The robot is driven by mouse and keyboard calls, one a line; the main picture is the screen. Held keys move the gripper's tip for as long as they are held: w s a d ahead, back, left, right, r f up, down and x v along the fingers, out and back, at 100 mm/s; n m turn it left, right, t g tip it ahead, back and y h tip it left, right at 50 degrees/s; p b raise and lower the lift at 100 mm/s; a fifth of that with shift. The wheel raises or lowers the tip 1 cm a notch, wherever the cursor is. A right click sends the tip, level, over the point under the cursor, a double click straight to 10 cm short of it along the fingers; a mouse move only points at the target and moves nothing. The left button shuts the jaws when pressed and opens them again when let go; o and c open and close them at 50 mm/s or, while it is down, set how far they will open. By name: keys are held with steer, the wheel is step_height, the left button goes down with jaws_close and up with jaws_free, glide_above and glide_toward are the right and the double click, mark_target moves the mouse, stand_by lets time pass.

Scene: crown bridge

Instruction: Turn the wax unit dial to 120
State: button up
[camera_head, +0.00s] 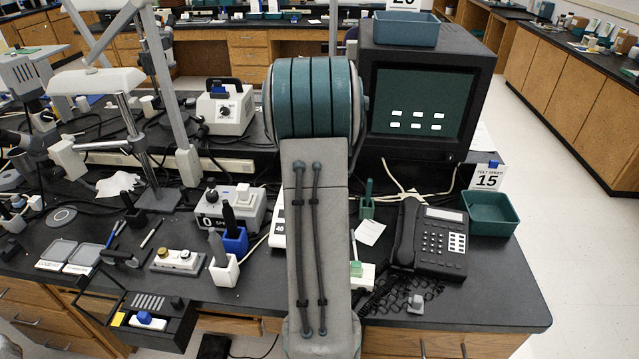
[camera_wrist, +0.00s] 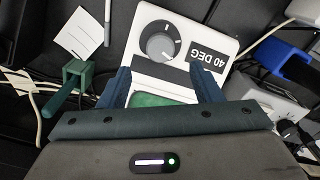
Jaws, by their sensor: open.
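The wax unit (camera_wrist: 183,22) is a white box with a round grey dial (camera_wrist: 160,41) and a black label reading 40 DEG, seen upside down in the wrist view. A green pool (camera_wrist: 150,99) shows on its near part. The dial's marks are too small to read. In the head view the wax unit (camera_head: 278,232) is mostly hidden behind my arm, with "40" showing at its left edge. My gripper (camera_wrist: 163,78) is open, its two dark teal fingers spread over the unit, tips just short of the dial and apart from it. The gripper is hidden in the head view.
A black phone (camera_head: 432,240) and a teal tray (camera_head: 490,214) stand to the right. A green holder (camera_wrist: 78,72) and a paper card (camera_wrist: 77,33) lie beside the unit.

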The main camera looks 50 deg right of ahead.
step_height(320, 180, up, 7)
stand_by(0.3)
stand_by(0.4)
